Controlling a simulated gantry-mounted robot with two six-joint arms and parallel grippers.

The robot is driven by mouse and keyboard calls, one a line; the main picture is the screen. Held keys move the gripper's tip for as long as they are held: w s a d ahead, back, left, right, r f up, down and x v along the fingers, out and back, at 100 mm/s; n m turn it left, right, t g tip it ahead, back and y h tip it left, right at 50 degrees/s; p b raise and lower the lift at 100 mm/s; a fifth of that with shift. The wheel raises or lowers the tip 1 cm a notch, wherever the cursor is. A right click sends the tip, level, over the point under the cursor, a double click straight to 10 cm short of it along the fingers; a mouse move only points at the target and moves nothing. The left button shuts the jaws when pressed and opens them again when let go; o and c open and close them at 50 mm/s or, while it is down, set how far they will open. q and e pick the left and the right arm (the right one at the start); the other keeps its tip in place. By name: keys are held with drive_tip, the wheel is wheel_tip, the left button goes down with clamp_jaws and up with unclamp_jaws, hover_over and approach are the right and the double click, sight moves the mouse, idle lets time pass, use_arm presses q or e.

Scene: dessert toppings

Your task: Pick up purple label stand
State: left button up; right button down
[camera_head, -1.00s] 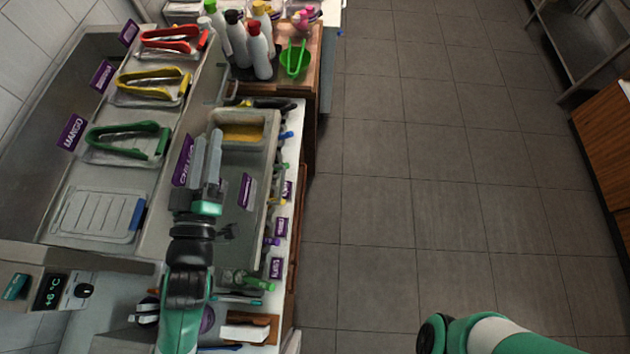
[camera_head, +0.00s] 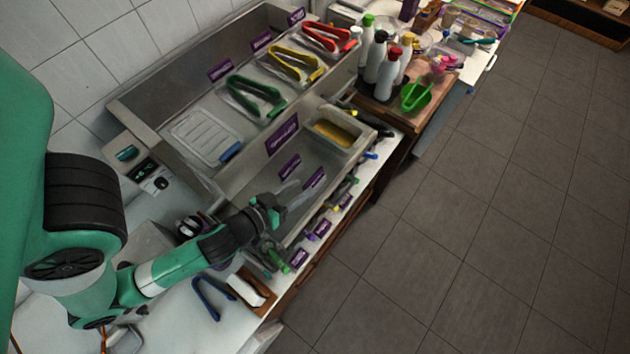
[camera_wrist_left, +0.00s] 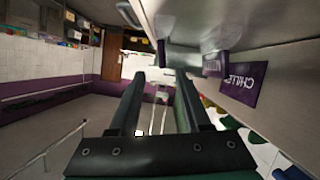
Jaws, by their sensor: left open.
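Several purple label stands show in the head view. One purple label (camera_head: 314,178) is close to the tips of my left gripper (camera_head: 302,187), which is open over the steel tray (camera_head: 348,165). Another small purple label (camera_head: 290,166) is just behind it. In the left wrist view my left gripper (camera_wrist_left: 160,80) has its fingers spread with nothing gripped. A small purple label (camera_wrist_left: 161,53) shows ahead, in line with the gap. Two more labels, one small (camera_wrist_left: 215,63) and one large (camera_wrist_left: 243,84), are to the right. My right gripper is out of view.
A large purple label (camera_head: 281,132) is on the steel wall beside the tray. A yellow-filled container (camera_head: 334,132) stands at the tray's far end. Green tongs (camera_head: 257,95) lie on the raised station.

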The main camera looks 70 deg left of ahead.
sight(311, 181)
use_arm(q)
drive_tip(key=x, duration=0.3)
drive_tip(key=shift+w+r+p, duration=0.15)
drive_tip(key=shift+r+p, duration=0.05)
drive_tip(key=shift+p, duration=0.2)
drive_tip(key=shift+w+a+f, duration=0.2)
drive_tip(key=shift+f, duration=0.05)
drive_tip(key=shift+w+a, duration=0.1)
drive_tip(key=shift+w, duration=0.05)
drive_tip(key=p+x, duration=0.1)
drive_tip(key=x, duration=0.1)
drive_tip(key=p+x, duration=0.1)
drive_tip(key=x, duration=0.1)
drive_tip(key=shift+a+r, duration=0.1)
drive_tip(key=shift+a, duration=0.1)
drive_tip(key=shift+w+a+f, duration=0.2)
drive_tip(key=shift+w+f, duration=0.05)
clamp_jaws()
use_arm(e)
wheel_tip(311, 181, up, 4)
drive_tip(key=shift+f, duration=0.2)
